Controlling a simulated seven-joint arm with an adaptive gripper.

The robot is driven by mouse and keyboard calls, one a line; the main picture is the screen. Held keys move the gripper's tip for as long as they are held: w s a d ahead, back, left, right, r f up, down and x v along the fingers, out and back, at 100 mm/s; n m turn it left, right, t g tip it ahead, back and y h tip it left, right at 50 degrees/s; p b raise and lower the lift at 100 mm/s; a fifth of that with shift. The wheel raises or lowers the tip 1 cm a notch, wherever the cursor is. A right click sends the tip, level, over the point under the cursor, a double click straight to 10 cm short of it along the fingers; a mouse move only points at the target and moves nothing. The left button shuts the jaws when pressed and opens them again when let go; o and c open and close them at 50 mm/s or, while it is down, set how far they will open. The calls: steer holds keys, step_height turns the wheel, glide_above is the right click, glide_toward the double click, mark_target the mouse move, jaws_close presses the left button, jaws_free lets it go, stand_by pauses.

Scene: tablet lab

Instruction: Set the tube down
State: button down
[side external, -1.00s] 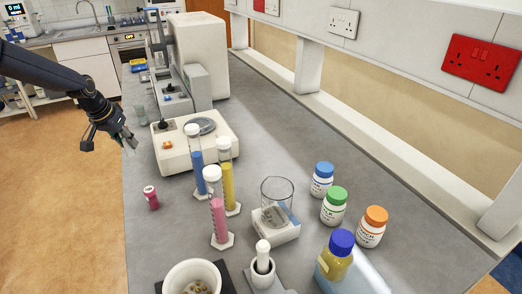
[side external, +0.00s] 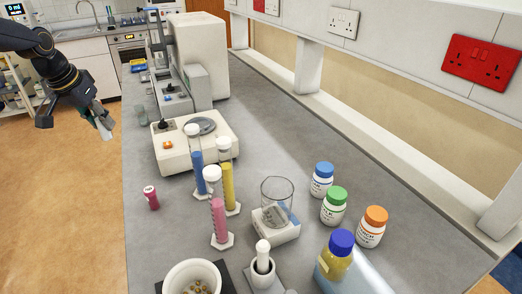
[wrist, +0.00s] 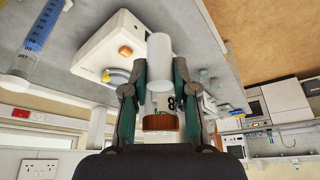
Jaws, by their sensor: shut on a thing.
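My gripper (side external: 94,118) is at the left, over the floor just off the bench's left edge, above bench height. It is shut on a whitish tube (side external: 104,129), which juts down from the fingers at a tilt. In the wrist view my gripper (wrist: 160,80) has one finger on each side of the pale tube (wrist: 159,48). An orange-brown round piece (wrist: 159,122) shows between the fingers; I cannot tell whether it is the tube's cap. The tube touches nothing else that I can see.
The grey bench (side external: 290,140) has free room at its left edge around a small pink pot (side external: 151,198). A white stirrer plate (side external: 200,148) and blue, yellow and pink measuring cylinders (side external: 218,215) stand nearby. A beaker (side external: 277,192) and several capped bottles (side external: 333,206) are farther right.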

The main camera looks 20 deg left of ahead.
steer(key=w+d, duration=0.8)
steer(key=d, duration=0.3)
steer(key=w+d, duration=0.7)
steer(key=d, duration=1.5)
steer(key=shift+w+d+f, duration=0.1)
steer(key=shift+d+f, duration=0.05)
steer(key=shift+f, duration=4.4)
steer(key=shift+d+f, duration=0.15)
steer(key=shift+f, duration=4.4)
steer(key=shift+f, duration=0.1)
steer(key=c, duration=0.9)
jaws_free()
